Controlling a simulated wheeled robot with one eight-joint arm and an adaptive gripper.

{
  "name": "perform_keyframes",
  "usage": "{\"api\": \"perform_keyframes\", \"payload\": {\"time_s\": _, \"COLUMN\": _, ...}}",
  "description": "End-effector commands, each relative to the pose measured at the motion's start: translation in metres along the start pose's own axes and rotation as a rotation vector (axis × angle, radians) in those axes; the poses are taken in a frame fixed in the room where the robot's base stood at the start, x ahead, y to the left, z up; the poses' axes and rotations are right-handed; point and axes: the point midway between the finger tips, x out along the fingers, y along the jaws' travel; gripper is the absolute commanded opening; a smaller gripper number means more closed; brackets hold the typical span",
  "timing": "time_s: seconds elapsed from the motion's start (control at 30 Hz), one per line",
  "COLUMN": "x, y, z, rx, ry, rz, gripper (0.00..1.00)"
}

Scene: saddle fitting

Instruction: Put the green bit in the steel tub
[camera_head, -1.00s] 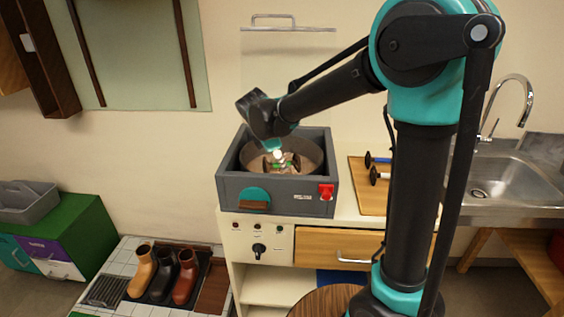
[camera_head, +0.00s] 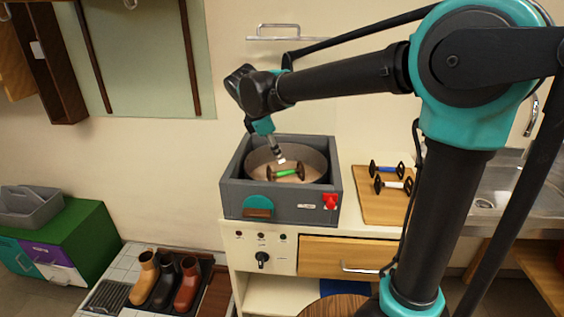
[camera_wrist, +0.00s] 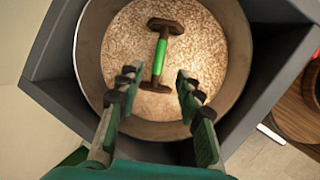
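The green bit (camera_head: 286,173), a green bar with dark end pieces, lies inside the round steel tub (camera_head: 318,157). In the wrist view the green bit (camera_wrist: 159,58) rests on speckled tan granular material inside the tub wall (camera_wrist: 92,60). My gripper (camera_head: 279,160) is above the tub. In the wrist view my gripper (camera_wrist: 155,82) has its two fingers spread apart with nothing held between them; the near end of the bit shows beyond the gap. The fingers look clear of the bit.
The tub sits in a grey box (camera_head: 285,206) with a red knob (camera_head: 331,201). A wooden board (camera_head: 385,210) at right holds a blue bit (camera_head: 386,169) and a white bit (camera_head: 393,185). A sink (camera_head: 487,203) is farther right. Boots (camera_head: 166,280) stand lower left.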

Motion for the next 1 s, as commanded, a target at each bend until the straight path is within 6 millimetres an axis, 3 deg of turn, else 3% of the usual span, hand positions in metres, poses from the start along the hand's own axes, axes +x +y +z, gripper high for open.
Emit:
{"api": "perform_keyframes", "payload": {"time_s": 0.1, "x": -0.015, "y": 0.000, "z": -0.001, "rx": -0.002, "ry": 0.000, "rz": 0.000, "gripper": 0.36}}
{"api": "perform_keyframes", "payload": {"time_s": 0.27, "x": -0.025, "y": 0.000, "z": 0.000, "rx": -0.001, "ry": 0.000, "rz": 0.000, "gripper": 0.36}}
{"api": "perform_keyframes", "payload": {"time_s": 1.0, "x": -0.025, "y": 0.000, "z": 0.000, "rx": -0.001, "ry": 0.000, "rz": 0.000, "gripper": 0.36}}
